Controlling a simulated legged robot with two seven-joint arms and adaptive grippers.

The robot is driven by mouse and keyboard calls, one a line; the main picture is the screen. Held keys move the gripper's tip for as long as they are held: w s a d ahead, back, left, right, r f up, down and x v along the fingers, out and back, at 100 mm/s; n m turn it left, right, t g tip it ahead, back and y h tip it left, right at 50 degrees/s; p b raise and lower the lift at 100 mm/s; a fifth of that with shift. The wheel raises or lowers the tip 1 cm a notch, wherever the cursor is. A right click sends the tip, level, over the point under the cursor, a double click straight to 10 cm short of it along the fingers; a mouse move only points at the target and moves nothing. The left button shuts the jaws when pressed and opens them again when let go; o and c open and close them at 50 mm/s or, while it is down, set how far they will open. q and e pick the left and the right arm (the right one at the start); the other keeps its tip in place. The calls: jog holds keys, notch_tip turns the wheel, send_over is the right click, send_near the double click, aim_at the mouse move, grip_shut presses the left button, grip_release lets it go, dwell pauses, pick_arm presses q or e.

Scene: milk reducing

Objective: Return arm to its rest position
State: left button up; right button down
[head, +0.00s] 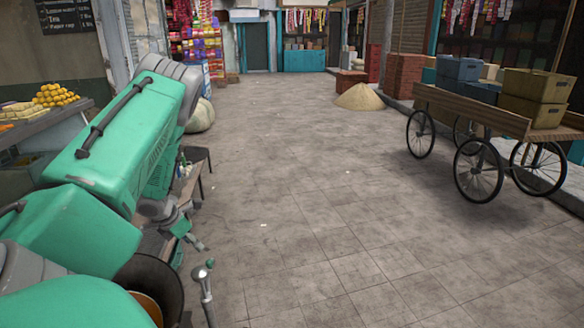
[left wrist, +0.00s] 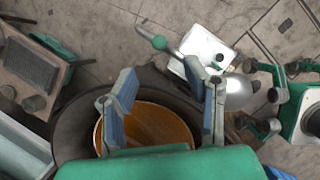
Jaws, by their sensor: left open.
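My left arm (head: 130,135), green and grey, reaches in from the left of the head view and is raised and bent. My left gripper (head: 187,240) hangs low at its end. In the left wrist view the two fingers of the left gripper (left wrist: 168,88) are spread wide, with nothing between them. Below them is a dark round pot (left wrist: 75,125) with an orange-brown inside; its rim (head: 172,275) also shows in the head view, partly hidden by my arm. My right gripper is not in view.
A metal handle with a green knob (head: 203,275) stands beside the pot. A silver kettle (left wrist: 238,93) and a pale box (left wrist: 205,48) lie near it. A fruit stall (head: 40,115) stands at left, a wooden cart (head: 470,105) at right. The paved floor between is clear.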

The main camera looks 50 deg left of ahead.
pick_arm(q)
jog(key=shift+w+d, duration=0.1)
jog(key=w+d+f+n+h+b, duration=0.15)
jog(key=w+d+f+n, duration=0.3)
jog(key=d+n, duration=0.6)
jog(key=w+d+f+n+b, duration=0.3)
jog(key=d+f+n, duration=0.25)
jog(key=d, duration=0.95)
jog(key=s+d+f+n+g+b, duration=0.1)
jog(key=s+d+f+n+g, duration=0.1)
jog(key=s+d+n, duration=0.6)
jog(key=s+d+f+n+g+b, duration=0.2)
jog(key=s+d+f+n, duration=0.1)
jog(key=s+d+n, duration=0.6)
jog(key=d, duration=0.3)
jog(key=shift+s+n+y, duration=0.25)
jog(key=shift+n+y, duration=0.05)
jog(key=shift+y, duration=0.05)
jog(key=shift+c, duration=1)
